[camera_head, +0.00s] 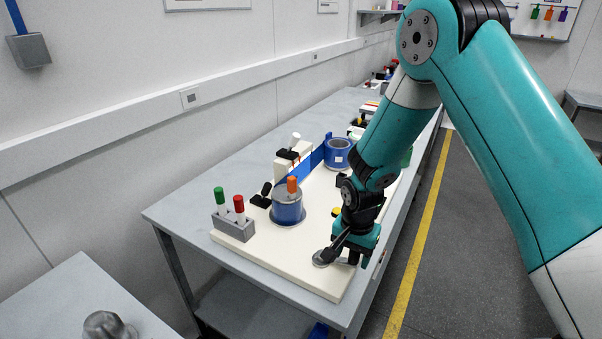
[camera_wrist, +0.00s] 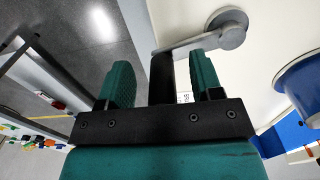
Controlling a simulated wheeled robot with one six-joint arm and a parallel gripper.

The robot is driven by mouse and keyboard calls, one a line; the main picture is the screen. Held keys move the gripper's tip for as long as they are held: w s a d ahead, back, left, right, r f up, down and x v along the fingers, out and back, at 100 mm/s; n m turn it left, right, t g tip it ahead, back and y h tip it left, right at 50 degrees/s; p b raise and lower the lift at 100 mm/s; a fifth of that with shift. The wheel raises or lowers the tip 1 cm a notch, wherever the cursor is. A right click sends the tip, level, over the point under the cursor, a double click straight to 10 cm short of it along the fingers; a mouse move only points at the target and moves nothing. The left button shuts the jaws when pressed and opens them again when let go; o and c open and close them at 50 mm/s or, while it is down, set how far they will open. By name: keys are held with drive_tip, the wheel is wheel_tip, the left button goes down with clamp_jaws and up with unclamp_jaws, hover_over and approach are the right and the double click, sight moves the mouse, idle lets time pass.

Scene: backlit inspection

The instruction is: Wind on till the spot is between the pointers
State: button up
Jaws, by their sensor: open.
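A grey crank has a round hub (camera_head: 323,258) on the front right of a cream board (camera_head: 290,266). In the wrist view its hub (camera_wrist: 230,28) and arm (camera_wrist: 195,43) lead to a black handle (camera_wrist: 162,75). My gripper (camera_head: 350,256) is open; its teal fingers (camera_wrist: 160,70) stand on either side of the handle, nearer on the right. A blue band (camera_head: 308,165) runs between a near blue reel (camera_head: 287,209) with an orange peg (camera_head: 292,184) and a far blue reel (camera_head: 338,153). I cannot make out the spot or the pointers.
A grey holder (camera_head: 233,228) with green and red pens stands at the board's left corner. A cream block (camera_head: 290,162) with a black clamp stands behind the band. My arm hides the board's right side. The grey bench (camera_head: 180,212) runs along the wall.

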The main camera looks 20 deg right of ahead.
wheel_tip(320, 180, up, 8)
drive_tip(key=p, duration=0.6)
idle(0.4)
drive_tip(key=s+a+r+n+y+b, duration=0.2)
drive_tip(key=s+a+r+n+b, duration=0.1)
drive_tip(key=s+r+n, duration=0.5)
drive_tip(key=s+a+r+n+y+b, duration=0.2)
drive_tip(key=s+a+r+n+b, duration=0.2)
drive_tip(key=s, duration=1)
wheel_tip(320, 180, up, 6)
drive_tip(key=a+n, duration=0.2)
drive_tip(key=n, duration=0.2)
drive_tip(key=shift+s+a+f, duration=0.25)
drive_tip(key=shift+s+a, duration=0.05)
